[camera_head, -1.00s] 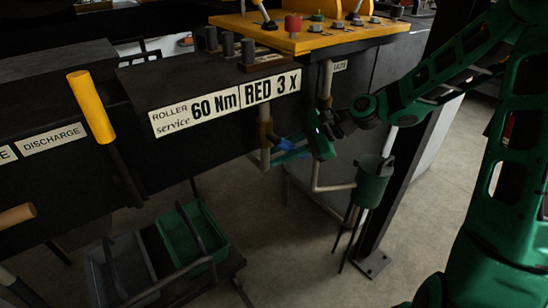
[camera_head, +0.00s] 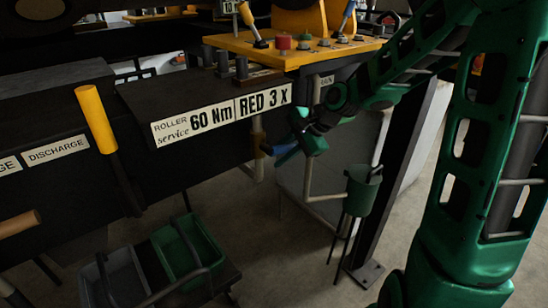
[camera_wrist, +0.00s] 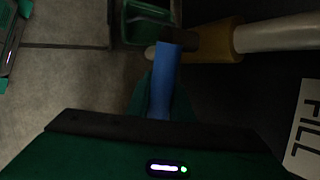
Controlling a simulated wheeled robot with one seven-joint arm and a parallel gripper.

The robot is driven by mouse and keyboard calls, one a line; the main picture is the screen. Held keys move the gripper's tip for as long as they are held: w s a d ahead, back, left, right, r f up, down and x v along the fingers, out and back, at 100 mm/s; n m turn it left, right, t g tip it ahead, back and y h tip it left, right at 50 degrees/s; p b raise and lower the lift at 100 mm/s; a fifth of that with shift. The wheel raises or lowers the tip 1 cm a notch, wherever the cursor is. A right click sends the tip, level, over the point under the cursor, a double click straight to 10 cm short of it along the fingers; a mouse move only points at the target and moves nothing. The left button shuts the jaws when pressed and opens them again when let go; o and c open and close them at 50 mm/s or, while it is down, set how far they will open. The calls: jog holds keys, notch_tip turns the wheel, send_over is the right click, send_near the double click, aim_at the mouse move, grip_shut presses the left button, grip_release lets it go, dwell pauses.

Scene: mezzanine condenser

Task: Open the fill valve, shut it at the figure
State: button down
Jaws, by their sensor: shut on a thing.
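The fill valve is a brass body (camera_wrist: 212,42) on a pale pipe (camera_wrist: 275,32), with a blue lever (camera_wrist: 165,72) lying roughly across the pipe in the wrist view. A white label reading FILL (camera_wrist: 305,130) is at that view's right edge. In the head view, the brass valve body (camera_head: 258,135) is on the upright pipe below the red-marked panel's right end. My gripper (camera_head: 290,150) is just right of it, shut on the blue lever. The dark palm in the wrist view hides part of the grip.
A yellow console (camera_head: 300,48) with knobs stands above the pipe. A green funnel bucket (camera_head: 362,190) hangs at the pipe's right, beside a dark post (camera_head: 385,200). Green (camera_head: 185,250) and grey crates (camera_head: 115,278) are low at left. A yellow-handled lever (camera_head: 95,118) stands at left.

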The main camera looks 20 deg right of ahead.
aim_at(290, 145)
jog(key=shift+w+r, duration=0.2)
jog(key=shift+w, duration=0.1)
jog(key=c, duration=1.6)
grip_release()
jog(key=shift+w+f, duration=0.1)
jog(key=shift+w, duration=0.05)
jog(key=shift+o, duration=0.2)
jog(key=shift+s, duration=0.25)
jog(key=v, duration=1)
jog(key=shift+d, duration=0.15)
jog(key=shift+c, duration=0.6)
